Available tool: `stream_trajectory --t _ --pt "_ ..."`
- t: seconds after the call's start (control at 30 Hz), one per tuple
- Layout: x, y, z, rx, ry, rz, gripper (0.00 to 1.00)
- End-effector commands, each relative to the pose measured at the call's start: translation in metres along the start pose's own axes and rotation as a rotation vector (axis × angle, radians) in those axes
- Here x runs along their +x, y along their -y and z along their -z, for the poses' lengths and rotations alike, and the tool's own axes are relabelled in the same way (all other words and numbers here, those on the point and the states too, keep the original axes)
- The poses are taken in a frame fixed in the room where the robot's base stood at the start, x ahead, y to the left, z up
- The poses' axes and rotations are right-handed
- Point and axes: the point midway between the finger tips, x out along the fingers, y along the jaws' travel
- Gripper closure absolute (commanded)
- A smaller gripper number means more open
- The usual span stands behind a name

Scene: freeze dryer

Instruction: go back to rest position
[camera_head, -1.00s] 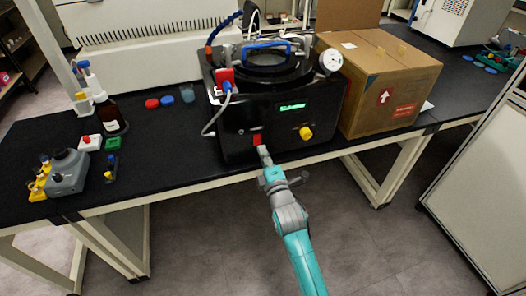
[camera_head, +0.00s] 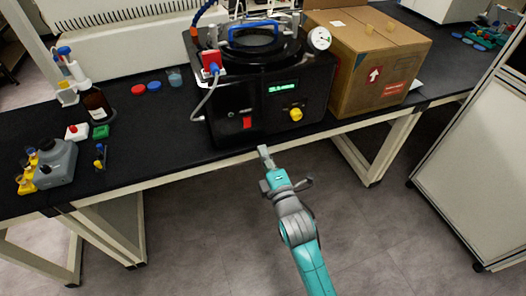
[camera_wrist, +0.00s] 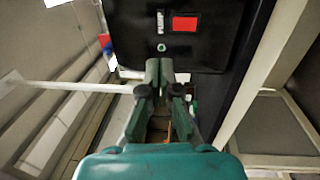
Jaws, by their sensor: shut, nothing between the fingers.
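My gripper (camera_head: 265,152) is shut and empty. In the head view it is in front of the bench edge, just below the front of the black freeze dryer (camera_head: 228,122), and apart from it. In the wrist view the closed fingers (camera_wrist: 165,66) point at the dryer's front panel. The red switch (camera_head: 247,122) on the dryer's lower front is in plain view. It also shows in the wrist view (camera_wrist: 184,24). The dryer's small display (camera_head: 283,87) is lit green.
A cardboard box (camera_head: 350,95) stands right of the dryer. Bottles, caps and a grey device (camera_head: 55,165) are at the left of the black bench (camera_head: 160,150). A white cabinet (camera_head: 475,170) stands at the right. The floor (camera_head: 200,235) before the bench is clear.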

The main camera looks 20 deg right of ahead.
Motion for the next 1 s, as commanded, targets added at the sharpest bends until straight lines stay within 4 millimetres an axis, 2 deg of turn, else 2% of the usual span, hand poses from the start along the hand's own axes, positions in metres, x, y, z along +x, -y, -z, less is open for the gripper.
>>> stream_trajectory --t 0.33,0.47,0.57,0.7,1.0 --pt "-0.001 0.001 0.0 0.002 0.0 0.001 1.0" --pt "-0.016 0.01 0.0 0.043 0.0 0.016 1.0" --pt "-0.043 0.024 -0.001 0.122 0.0 0.038 1.0" --pt "-0.095 0.044 -0.002 0.278 0.007 0.079 1.0" --pt "-0.205 0.065 -0.003 0.623 0.044 0.162 1.0"
